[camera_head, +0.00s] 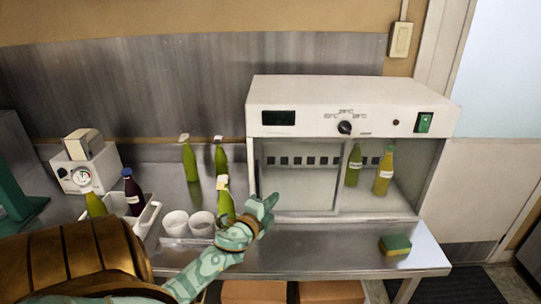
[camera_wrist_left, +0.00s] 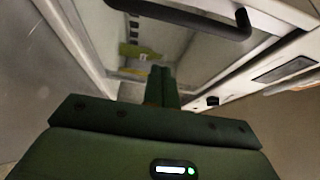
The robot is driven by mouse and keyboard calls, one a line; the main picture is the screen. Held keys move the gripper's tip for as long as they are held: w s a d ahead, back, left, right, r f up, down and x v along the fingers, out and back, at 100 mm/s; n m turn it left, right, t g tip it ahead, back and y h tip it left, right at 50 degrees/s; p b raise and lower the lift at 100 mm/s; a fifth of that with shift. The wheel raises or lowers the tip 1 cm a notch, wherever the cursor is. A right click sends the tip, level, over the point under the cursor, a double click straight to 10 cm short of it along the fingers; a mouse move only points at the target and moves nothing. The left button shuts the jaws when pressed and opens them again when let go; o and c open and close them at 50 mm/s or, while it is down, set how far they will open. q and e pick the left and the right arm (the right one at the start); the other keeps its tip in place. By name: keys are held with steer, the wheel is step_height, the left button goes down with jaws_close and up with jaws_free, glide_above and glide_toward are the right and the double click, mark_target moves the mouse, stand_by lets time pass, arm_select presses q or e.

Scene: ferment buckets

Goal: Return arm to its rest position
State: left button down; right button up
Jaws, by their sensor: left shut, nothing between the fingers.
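My left gripper (camera_head: 266,205) is shut and empty in front of the lower left part of the white cabinet (camera_head: 300,92). My left arm reaches in from the lower left over the bench. In the left wrist view the closed fingers (camera_wrist_left: 161,86) point toward the cabinet's inside, with a dark bar handle (camera_wrist_left: 190,20) above them. A door panel (camera_head: 300,188) covers the cabinet's left half. A green bottle (camera_head: 353,168) and a yellow bottle (camera_head: 383,172) stand in its open right half. My right gripper is not in view.
Several bottles (camera_head: 190,165) stand left of the cabinet, one (camera_head: 225,203) just behind my left wrist. Two white cups (camera_head: 176,223), a white crate (camera_head: 146,222) with bottles and a small device (camera_head: 80,178) stand farther left. A sponge (camera_head: 395,244) lies at the bench's right front.

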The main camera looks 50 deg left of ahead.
arm_select(q)
steer(key=a+v, duration=0.1)
steer(key=v, duration=0.7)
steer(key=shift+s, duration=0.55)
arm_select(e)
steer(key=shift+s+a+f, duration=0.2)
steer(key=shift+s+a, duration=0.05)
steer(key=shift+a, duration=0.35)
